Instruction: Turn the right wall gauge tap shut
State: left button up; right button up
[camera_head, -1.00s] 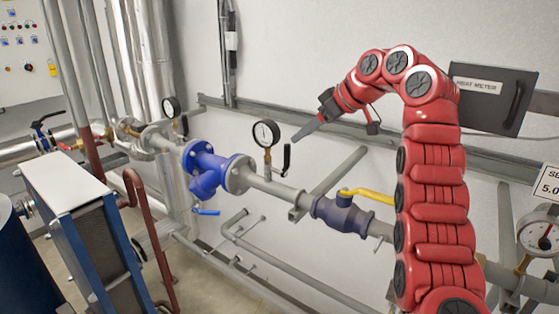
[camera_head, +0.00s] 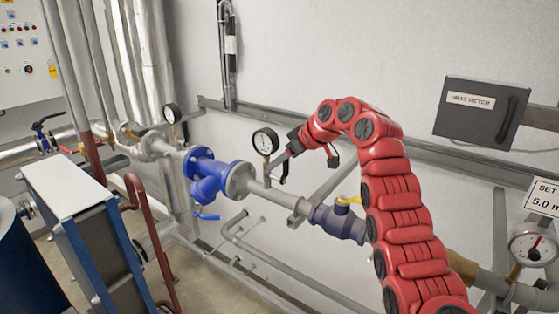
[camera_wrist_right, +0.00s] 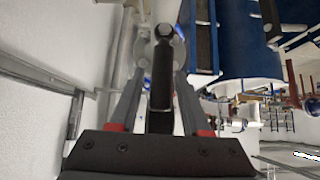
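The right wall gauge (camera_head: 266,141) has a white dial and stands on the pipe just right of the blue valve. Its tap has a black lever (camera_head: 285,173) that hangs down beside the gauge stem. My right gripper (camera_head: 281,160) is at this lever, reaching in from the right. In the right wrist view the lever (camera_wrist_right: 162,75) lies between the two fingers of my right gripper (camera_wrist_right: 160,78). The fingers are apart, with a narrow gap visible on each side of the lever. My left gripper is not in view.
A blue flanged valve (camera_head: 207,175) is left of the gauge. A ball valve with a yellow handle (camera_head: 347,200) sits on the pipe below my right arm. A second wall gauge (camera_head: 172,113) is farther left. A heat meter box (camera_head: 485,110) hangs on the wall at right.

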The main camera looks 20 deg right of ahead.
grip_shut()
dwell(1.2)
